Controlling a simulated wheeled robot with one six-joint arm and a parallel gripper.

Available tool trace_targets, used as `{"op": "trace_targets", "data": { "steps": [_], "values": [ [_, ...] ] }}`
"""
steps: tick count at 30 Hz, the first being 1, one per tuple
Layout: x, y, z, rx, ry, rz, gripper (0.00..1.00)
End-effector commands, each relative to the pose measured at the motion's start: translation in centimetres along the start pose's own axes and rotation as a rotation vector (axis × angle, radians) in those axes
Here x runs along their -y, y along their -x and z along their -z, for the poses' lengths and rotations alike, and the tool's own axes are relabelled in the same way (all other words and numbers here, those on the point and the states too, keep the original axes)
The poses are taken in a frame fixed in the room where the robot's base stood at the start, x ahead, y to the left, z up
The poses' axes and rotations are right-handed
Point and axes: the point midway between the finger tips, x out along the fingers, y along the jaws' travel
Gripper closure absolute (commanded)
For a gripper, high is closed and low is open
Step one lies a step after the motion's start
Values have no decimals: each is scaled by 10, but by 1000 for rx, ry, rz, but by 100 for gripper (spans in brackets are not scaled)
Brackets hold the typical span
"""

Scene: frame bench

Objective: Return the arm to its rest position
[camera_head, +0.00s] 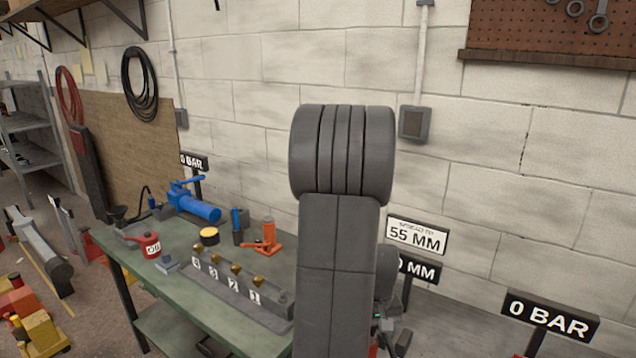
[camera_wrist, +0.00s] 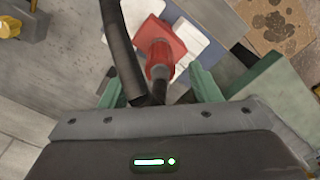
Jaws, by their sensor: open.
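My arm (camera_head: 340,230) stands upright in the middle of the head view, its thick grey links covering part of the bench and wall. My gripper (camera_wrist: 157,88) shows in the wrist view with two green fingers spread apart. A red tool (camera_wrist: 160,50) with a dark end lies in the picture between the fingers. I cannot tell how far below them it is, and no grip on it shows. A black hose (camera_wrist: 117,45) runs down beside the left finger. In the head view the gripper is not clearly visible.
A green bench (camera_head: 215,262) at left carries a blue pump (camera_head: 195,203), red can (camera_head: 147,246), orange jack (camera_head: 268,238) and numbered block (camera_head: 235,290). Signs reading 55 MM (camera_head: 417,237) and 0 BAR (camera_head: 548,318) stand right of my arm. The upper wall beside the arm is mostly clear.

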Motion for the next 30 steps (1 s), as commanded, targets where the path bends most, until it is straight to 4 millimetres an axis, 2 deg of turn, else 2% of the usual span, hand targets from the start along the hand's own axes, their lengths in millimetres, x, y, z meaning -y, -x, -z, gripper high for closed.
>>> {"op": "trace_targets", "data": {
  "steps": [1,3,9,23,30],
  "values": [
    [0,12,0,1,0,0,44],
    [0,21,0,1,0,0,44],
    [0,37,0,2,0,1,44],
    [0,38,-1,3,0,1,44],
    [7,32,-12,28,-4,9,44]
  ]
}}
